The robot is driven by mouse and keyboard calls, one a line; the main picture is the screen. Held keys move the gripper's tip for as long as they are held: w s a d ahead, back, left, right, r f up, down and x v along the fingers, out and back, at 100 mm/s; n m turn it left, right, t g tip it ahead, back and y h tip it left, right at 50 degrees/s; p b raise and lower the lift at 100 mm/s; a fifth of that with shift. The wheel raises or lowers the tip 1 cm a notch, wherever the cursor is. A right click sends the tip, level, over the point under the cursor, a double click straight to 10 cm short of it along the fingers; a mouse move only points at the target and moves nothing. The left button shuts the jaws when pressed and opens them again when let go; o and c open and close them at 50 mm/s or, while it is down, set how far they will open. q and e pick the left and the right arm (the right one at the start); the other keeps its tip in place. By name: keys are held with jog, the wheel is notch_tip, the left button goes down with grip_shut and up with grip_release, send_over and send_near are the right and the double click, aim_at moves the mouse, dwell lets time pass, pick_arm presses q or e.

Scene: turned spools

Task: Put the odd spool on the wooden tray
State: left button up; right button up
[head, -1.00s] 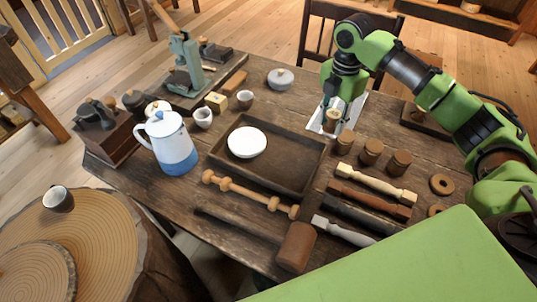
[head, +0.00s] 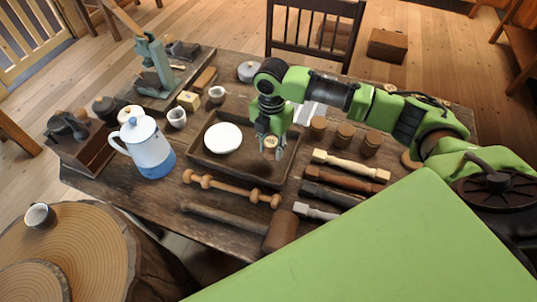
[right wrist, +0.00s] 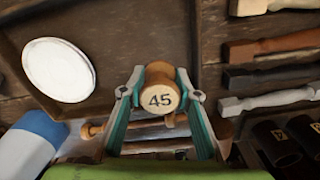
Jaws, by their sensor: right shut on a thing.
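My right gripper (head: 271,142) is shut on a light wooden spool (head: 271,143). In the right wrist view the spool (right wrist: 160,98) sits between both fingers, and its pale end face reads 45. In the head view, gripper and spool are over the right part of the dark wooden tray (head: 237,174). I cannot tell how high the spool is above the tray floor. A white round dish (head: 223,137) lies in the tray's left part. Three similar spools stand right of the tray: one (head: 318,127), a second (head: 343,136) and a third (head: 370,145). My left gripper is not in view.
A white sheet (head: 308,113) lies behind the tray. Turned wooden pieces (head: 350,165) lie to the right. A turned rod (head: 230,190) and a mallet (head: 279,230) lie in front. A white and blue jug (head: 148,145) stands left of the tray.

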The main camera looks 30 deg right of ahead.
aim_at(269, 153)
jog(key=shift+s+a+f, duration=0.1)
jog(key=shift+a+f, duration=0.3)
jog(key=shift+f, duration=1.7)
jog(key=shift+f, duration=0.15)
jog(key=o, duration=1.1)
notch_tip(269, 153, up, 12)
jog(key=shift+r, duration=0.2)
jog(key=shift+a, duration=0.1)
